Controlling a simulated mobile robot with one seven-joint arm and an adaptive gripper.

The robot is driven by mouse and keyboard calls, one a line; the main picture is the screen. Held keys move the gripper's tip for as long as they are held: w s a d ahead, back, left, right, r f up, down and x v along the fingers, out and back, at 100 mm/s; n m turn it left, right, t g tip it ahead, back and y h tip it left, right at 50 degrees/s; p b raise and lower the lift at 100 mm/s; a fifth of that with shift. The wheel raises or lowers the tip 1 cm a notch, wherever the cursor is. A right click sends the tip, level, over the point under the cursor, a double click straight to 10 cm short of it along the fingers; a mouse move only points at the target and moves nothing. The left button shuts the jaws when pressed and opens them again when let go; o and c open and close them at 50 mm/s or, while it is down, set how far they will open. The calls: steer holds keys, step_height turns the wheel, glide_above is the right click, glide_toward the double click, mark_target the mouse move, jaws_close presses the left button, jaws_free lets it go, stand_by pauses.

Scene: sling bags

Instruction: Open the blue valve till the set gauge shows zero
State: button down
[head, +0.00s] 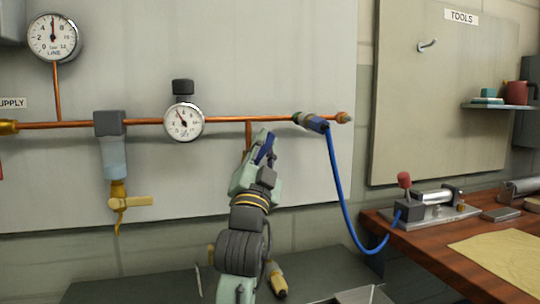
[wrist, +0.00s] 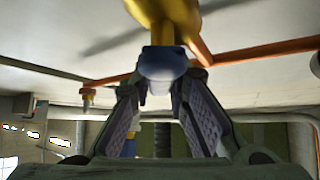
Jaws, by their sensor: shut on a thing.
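The set gauge (head: 184,122) is a small round white dial on the copper pipe, under a dark knob. Its needle points up and to the left, off zero as far as I can read it. My gripper (head: 263,148) is raised below the short copper drop pipe (head: 248,132). In the wrist view my gripper (wrist: 163,82) has its two fingers on either side of the blue valve's handle (wrist: 163,62), shut on it. A yellow brass body (wrist: 168,14) is right above the handle. In the head view my gripper mostly hides the valve.
The line gauge (head: 53,37) is at the upper left, its needle near straight up. A filter bowl (head: 114,157) with a yellow tap hangs left. A blue hose (head: 340,190) runs from a coupling (head: 311,122) to a clamp device (head: 409,207) on the wooden bench (head: 425,255).

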steer(key=n+y, duration=0.2)
steer(key=n+t+y, duration=0.1)
steer(key=n+y, duration=0.1)
steer(key=a+n+y, duration=0.1)
steer(key=n+y, duration=0.1)
steer(key=n, duration=0.1)
steer(key=shift+s+a+r+t, duration=0.1)
steer(key=shift+s+r+t, duration=0.15)
steer(key=shift+t, duration=0.05)
steer(key=shift+s+a+r+n+g+y+b, duration=0.15)
steer(key=shift+a+n+y+b, duration=0.1)
steer(key=shift+n+y, duration=0.95)
steer(key=shift+a+f+n+g+y+b, duration=0.1)
steer(key=shift+a+n+g+y, duration=0.15)
steer(key=shift+n+y, duration=0.95)
steer(key=shift+s+a+r+n+g+y+b, duration=0.1)
steer(key=shift+a+n+y+b, duration=0.15)
steer(key=shift+n+y, duration=0.9)
steer(key=shift+a, duration=0.1)
steer(key=c, duration=1.5)
jaws_free()
steer(key=v, duration=1.2)
